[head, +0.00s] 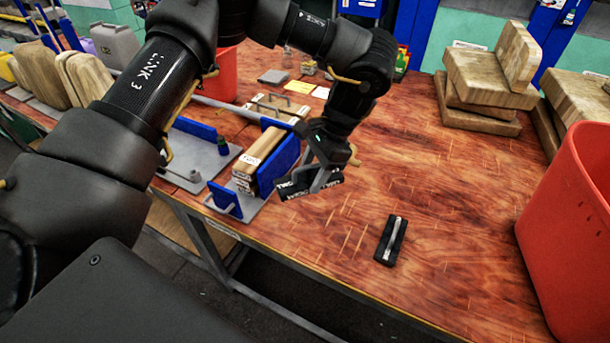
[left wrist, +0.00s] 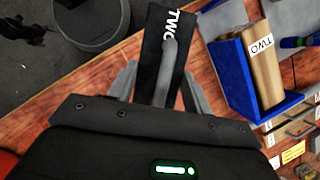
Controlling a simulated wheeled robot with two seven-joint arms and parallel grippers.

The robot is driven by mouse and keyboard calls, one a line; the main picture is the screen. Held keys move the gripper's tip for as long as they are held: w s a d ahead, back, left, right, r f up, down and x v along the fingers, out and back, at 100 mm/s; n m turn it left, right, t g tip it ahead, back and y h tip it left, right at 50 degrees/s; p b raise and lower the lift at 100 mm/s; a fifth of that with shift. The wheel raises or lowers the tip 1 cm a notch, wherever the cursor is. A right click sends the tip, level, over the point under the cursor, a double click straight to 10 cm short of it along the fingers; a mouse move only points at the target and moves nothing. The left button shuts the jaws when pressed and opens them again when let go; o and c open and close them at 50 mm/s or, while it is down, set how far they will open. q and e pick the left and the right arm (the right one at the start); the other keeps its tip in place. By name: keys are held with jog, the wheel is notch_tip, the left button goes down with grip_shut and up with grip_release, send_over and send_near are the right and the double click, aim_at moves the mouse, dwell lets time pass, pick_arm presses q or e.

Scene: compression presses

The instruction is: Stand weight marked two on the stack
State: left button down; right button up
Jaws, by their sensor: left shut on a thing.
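My left gripper (head: 322,178) is shut on the black weight marked TWO (head: 292,189) and holds it in the air over the table's front edge, just right of the stack. In the left wrist view the weight (left wrist: 168,52) sits between the two grey fingers, its white TWO label facing the camera. The stack of wooden boards (head: 262,154) stands in a blue and grey press (head: 281,160). In the left wrist view, a white TWO label shows on the stack (left wrist: 266,75). The weight and stack are apart. My right gripper is not in view.
Another black block with a silver handle (head: 391,241) lies on the wooden table (head: 440,215). A large red bin (head: 575,230) stands at the right and wooden blocks (head: 490,75) at the back right. The middle right of the table is mostly clear.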

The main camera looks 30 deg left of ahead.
pick_arm(q)
jog(key=w+a+r+m+t+h+p, duration=0.1)
jog(key=w+a+m+t+p, duration=0.3)
jog(key=a+m, duration=0.7)
jog(key=w+a+r+m+t+h+p, duration=0.1)
jog(key=w+a+r+m+t+p, duration=0.3)
jog(key=w+a+m, duration=0.3)
jog(key=a+m+p, duration=0.1)
jog(key=a+m, duration=0.4)
jog(key=m, duration=0.4)
jog(key=shift+a+h, duration=0.3)
jog(key=shift+h, duration=0.1)
jog(key=shift+w+f, duration=0.1)
jog(key=shift+f, duration=0.05)
notch_tip(320, 180, down, 3)
jog(key=shift+f+b, duration=0.15)
jog(key=shift+b, duration=1)
jog(key=shift+d+m, duration=0.15)
jog(key=shift+m, duration=0.15)
